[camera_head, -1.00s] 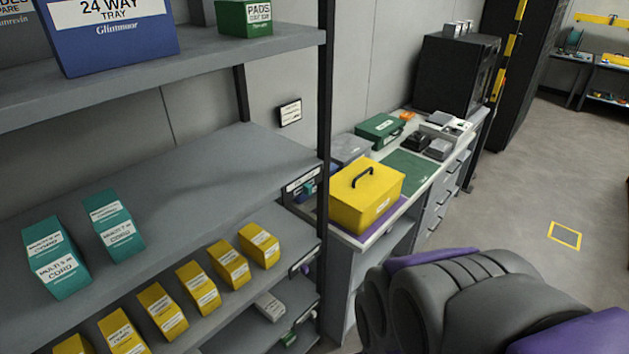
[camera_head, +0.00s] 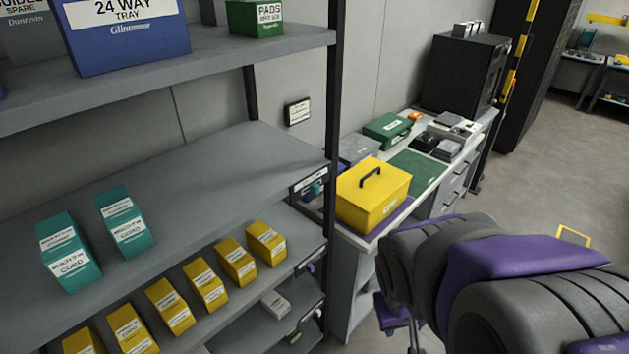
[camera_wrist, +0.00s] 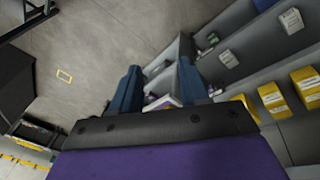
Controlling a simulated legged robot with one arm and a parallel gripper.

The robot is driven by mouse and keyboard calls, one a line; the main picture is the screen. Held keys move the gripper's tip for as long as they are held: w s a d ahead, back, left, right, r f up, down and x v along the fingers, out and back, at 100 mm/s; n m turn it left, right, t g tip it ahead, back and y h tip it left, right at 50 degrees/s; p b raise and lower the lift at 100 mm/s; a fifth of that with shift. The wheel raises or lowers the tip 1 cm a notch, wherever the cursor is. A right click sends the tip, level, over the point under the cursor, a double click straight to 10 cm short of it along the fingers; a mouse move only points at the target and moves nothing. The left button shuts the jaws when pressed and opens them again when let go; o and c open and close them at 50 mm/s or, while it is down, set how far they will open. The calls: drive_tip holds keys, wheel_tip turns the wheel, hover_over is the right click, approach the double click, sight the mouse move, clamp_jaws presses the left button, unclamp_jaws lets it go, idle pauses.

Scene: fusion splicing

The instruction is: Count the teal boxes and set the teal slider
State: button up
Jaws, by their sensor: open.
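Two teal boxes with white labels stand side by side on the middle shelf in the head view, a nearer one (camera_head: 84,266) and one to its right (camera_head: 141,225). A small teal piece (camera_head: 315,188), which looks like the slider, sits on the end of the rack under a white label; its setting is too small to read. My gripper (camera_wrist: 159,68) shows in the wrist view with two blue fingers apart and nothing clearly between them. It points toward the floor and shelf ends. In the head view my arm is at the right, apart from the teal boxes.
A purple piece (camera_head: 311,268) and a green piece (camera_head: 293,337) sit on lower shelf ends. A yellow case (camera_head: 372,196) stands on the bench beyond the rack post (camera_head: 332,110).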

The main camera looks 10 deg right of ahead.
drive_tip(key=w+d+n+t+p, duration=0.15)
drive_tip(key=w+d+t, duration=0.35)
drive_tip(key=w, duration=0.6)
drive_tip(key=w+d+n+t, duration=0.25)
drive_tip(key=w+d, duration=0.35)
drive_tip(key=w, duration=0.6)
drive_tip(key=n+t+y+p, duration=0.2)
drive_tip(key=n+t+y, duration=0.3)
drive_tip(key=y, duration=0.8)
approach(318, 187)
drive_tip(key=shift+m+t, duration=0.35)
drive_tip(key=shift+m, duration=0.25)
drive_tip(key=x, duration=0.3)
drive_tip(key=b+x, duration=0.1)
drive_tip(key=x, duration=0.5)
drive_tip(key=shift+w+a+f, duration=0.15)
drive_tip(key=shift+f, duration=0.25)
drive_tip(key=shift+c, duration=0.3)
clamp_jaws()
